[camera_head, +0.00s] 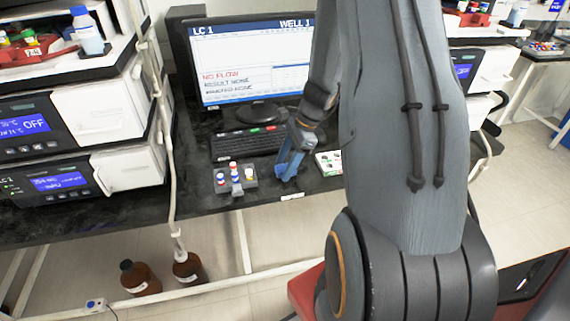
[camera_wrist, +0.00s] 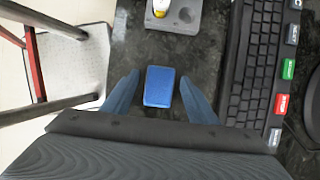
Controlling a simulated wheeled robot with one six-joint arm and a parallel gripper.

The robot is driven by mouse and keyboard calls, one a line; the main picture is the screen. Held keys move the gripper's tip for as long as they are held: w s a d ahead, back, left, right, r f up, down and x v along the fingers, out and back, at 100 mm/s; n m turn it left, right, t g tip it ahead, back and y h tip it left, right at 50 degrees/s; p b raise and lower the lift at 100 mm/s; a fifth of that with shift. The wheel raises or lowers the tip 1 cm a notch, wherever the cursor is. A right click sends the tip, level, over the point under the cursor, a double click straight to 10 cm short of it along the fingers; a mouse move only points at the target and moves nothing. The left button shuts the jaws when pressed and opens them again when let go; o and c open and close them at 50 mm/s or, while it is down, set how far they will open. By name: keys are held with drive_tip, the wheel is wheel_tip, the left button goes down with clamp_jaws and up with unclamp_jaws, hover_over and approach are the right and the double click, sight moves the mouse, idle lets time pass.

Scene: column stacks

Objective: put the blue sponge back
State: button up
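The blue sponge (camera_wrist: 159,87) is a small blue block on the dark bench, in the middle of the wrist view. My gripper (camera_wrist: 159,76) is open, with one blue finger on each side of the sponge. A gap shows between each finger and the sponge, so neither appears to touch it. In the head view my gripper (camera_head: 287,170) is low over the bench, in front of the keyboard. There the sponge cannot be told apart from the blue fingers.
A grey vial rack (camera_head: 250,183) stands just left of my gripper; it also shows in the wrist view (camera_wrist: 208,18). The keyboard (camera_head: 232,147) and monitor (camera_head: 250,62) are behind. A white-and-green box (camera_head: 328,162) is close on the right. The bench's front edge is near.

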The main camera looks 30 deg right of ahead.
drive_tip(key=b+v, duration=0.2)
drive_tip(key=v, duration=0.9)
drive_tip(key=s+a+r+n+h, duration=0.1)
drive_tip(key=s+a+n+h, duration=0.1)
drive_tip(key=s+a+n, duration=0.5)
drive_tip(key=s+a+r+n+h, duration=0.1)
drive_tip(key=s+a+n+h, duration=0.1)
drive_tip(key=s+a+n, duration=0.5)
drive_tip(key=a+n, duration=0.5)
drive_tip(key=n, duration=0.2)
drive_tip(key=shift+r+g, duration=0.2)
drive_tip(key=shift+g, duration=0.1)
drive_tip(key=shift+a, duration=0.1)
